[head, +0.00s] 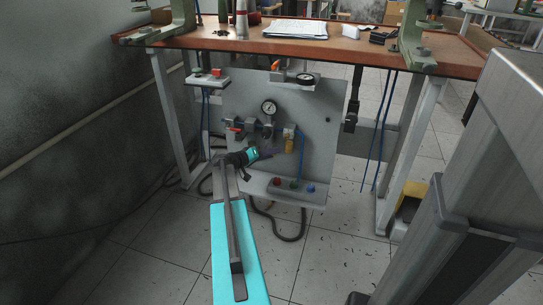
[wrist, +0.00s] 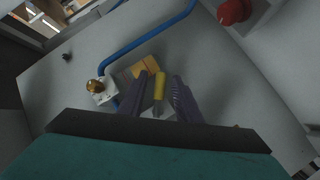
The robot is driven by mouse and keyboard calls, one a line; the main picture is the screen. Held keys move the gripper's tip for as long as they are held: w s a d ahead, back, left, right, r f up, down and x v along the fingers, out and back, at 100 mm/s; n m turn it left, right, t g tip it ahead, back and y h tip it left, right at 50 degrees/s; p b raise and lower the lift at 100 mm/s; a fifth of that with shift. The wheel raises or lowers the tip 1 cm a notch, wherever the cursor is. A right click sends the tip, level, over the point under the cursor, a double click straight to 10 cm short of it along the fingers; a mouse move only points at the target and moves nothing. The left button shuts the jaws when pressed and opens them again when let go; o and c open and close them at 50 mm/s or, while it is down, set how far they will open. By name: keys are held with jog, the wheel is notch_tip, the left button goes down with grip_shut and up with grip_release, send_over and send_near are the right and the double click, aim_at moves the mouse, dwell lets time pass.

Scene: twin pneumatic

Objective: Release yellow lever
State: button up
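The yellow lever (wrist: 160,86) shows in the wrist view as a slim yellow handle with a grey metal end. It lies between the two purple fingers of my gripper (wrist: 164,92), with a visible gap on each side. The gripper is open and does not clasp it. My gripper (head: 267,156) is close to the panel, below and left of that part. How deep the lever sits between the fingers is hard to tell.
An orange-yellow block (wrist: 147,66), a brass fitting (wrist: 96,86) and a blue hose (wrist: 150,35) are close to the fingers. A red button (wrist: 234,11) sits at the upper right. The round gauge (head: 269,107) is above my gripper; the workbench (head: 235,42) overhangs the panel.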

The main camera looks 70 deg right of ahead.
jog(key=shift+d, duration=0.1)
grip_shut()
jog(key=shift+f, duration=0.1)
jog(key=shift+s+n+g+b, duration=0.15)
jog(key=shift+n+g+b, duration=0.2)
jog(key=shift+b, duration=0.35)
jog(key=shift+r+n+h, duration=0.25)
jog(key=shift+r+h, duration=0.05)
grip_release()
